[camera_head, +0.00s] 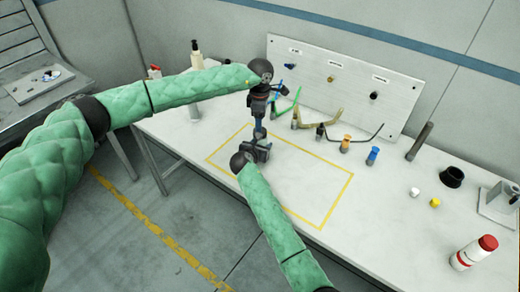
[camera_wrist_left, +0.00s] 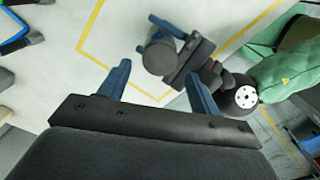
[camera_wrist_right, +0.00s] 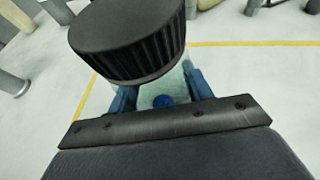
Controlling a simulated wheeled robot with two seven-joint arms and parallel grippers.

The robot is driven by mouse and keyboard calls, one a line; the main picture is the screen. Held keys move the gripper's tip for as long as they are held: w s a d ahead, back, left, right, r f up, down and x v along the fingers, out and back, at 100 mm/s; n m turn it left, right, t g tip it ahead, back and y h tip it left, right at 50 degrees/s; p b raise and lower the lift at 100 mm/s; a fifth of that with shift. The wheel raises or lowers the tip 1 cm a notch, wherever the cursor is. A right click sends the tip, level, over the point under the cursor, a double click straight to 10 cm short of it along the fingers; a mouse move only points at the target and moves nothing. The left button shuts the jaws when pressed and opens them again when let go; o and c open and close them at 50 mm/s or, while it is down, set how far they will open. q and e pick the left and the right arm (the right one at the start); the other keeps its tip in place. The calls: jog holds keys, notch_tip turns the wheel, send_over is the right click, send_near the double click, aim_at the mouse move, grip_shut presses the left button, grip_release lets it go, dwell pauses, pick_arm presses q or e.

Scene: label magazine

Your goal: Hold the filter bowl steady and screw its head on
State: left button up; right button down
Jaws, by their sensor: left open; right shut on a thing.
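The filter bowl is a pale translucent cup (camera_wrist_right: 172,88) with a blue spot, seen in the right wrist view. My right gripper (camera_head: 265,146) is shut on it from the side. The filter head, a black ribbed round cap (camera_wrist_right: 130,42), is above the bowl; whether it is threaded on cannot be told. From above it is a dark disc in the left wrist view (camera_wrist_left: 160,56). My left gripper (camera_head: 262,115) points down above the head, open and empty. Its two blue fingers (camera_wrist_left: 158,82) are spread apart, with the disc beyond them and no visible contact.
A yellow taped rectangle (camera_head: 335,202) marks the white table under my grippers. Several strap-like tools, an orange bottle (camera_head: 345,144) and a blue bottle (camera_head: 372,156) stand behind. A black cup (camera_head: 452,177) and a red-capped bottle (camera_head: 474,252) are at right. The taped area's right part is clear.

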pick_arm(q)
jog(key=shift+r, duration=0.1)
jog(key=shift+c, duration=0.3)
pick_arm(e)
jog(key=shift+f, duration=0.1)
pick_arm(q)
jog(key=n, duration=0.2)
jog(key=r+n, duration=0.1)
jog(key=n, duration=0.2)
jog(key=shift+r+n, duration=0.3)
jog(key=shift+n, duration=0.1)
jog(key=n, duration=0.2)
jog(key=r+n, duration=0.1)
jog(key=n, duration=0.3)
jog(key=shift+r, duration=0.4)
jog(key=shift+f, duration=4.05)
